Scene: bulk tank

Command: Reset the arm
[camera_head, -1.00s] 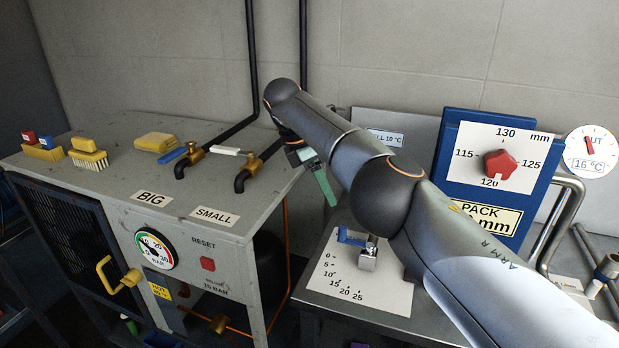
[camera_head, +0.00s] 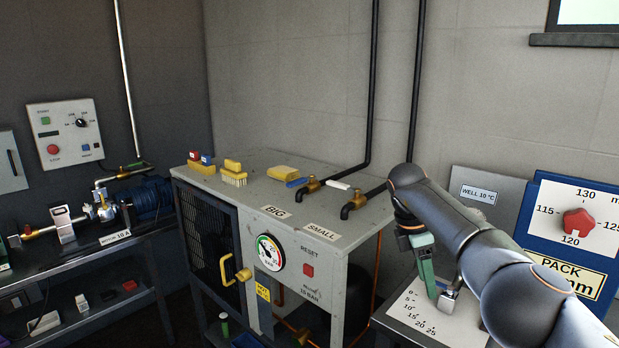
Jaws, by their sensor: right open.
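My right arm comes in from the lower right and bends over the bench at the right. My right gripper (camera_head: 430,285) points down from its end, with a green finger (camera_head: 421,258) showing. It is open, and nothing shows held in it. It hangs in front of or over a white scale plate (camera_head: 410,310) marked 0 to 25, close beside a small metal block (camera_head: 448,300). I cannot tell whether it touches the block. The block's blue handle is hidden. My left gripper is not in view.
A grey cabinet (camera_head: 340,255) with brushes, brass taps, a gauge (camera_head: 270,253) and a red reset button (camera_head: 308,270) stands left of my gripper. A blue board with a red knob (camera_head: 578,222) is at the right. A bench with a motor (camera_head: 150,197) is at far left.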

